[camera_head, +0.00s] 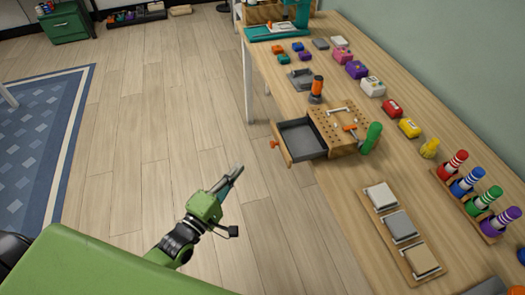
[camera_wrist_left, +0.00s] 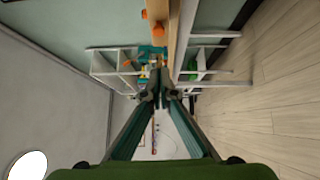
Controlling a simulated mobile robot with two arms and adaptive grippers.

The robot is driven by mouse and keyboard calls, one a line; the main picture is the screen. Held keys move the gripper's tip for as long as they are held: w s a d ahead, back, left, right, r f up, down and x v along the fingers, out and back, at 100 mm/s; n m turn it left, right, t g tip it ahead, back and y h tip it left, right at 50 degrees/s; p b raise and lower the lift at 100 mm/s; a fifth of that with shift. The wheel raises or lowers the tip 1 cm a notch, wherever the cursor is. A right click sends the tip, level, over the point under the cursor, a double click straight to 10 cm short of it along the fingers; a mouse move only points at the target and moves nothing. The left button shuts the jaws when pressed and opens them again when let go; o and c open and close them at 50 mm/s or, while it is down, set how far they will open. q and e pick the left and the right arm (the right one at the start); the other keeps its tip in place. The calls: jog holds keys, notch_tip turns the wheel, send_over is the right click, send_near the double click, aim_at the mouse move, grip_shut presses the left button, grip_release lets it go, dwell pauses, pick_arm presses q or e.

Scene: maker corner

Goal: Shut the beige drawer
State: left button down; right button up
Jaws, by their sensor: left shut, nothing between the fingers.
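The beige drawer (camera_head: 281,143) stands pulled out to the left from a small wooden box (camera_head: 345,120) with a hole-dotted top, on the workbench. Its front has an orange knob and its grey inside looks empty. My left gripper (camera_head: 239,170) is shut and empty, in the air over the floor, to the left of and nearer than the drawer front, not touching it. In the left wrist view, the shut fingers (camera_wrist_left: 161,88) show in the middle. I cannot tell for certain whether the drawer shows there. My right gripper is not in view.
The workbench (camera_head: 345,185) carries an orange-topped tool (camera_head: 317,88) behind the drawer and a green bottle-like thing (camera_head: 371,138) by the box. A board with several tiles (camera_head: 400,226) lies nearer. The floor (camera_head: 140,130) left of the bench is clear.

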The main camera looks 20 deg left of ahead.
pick_arm(q)
jog(key=w+d+p, duration=0.1)
jog(key=w+d, duration=0.4)
jog(key=w, duration=0.4)
jog(key=shift+r, duration=0.15)
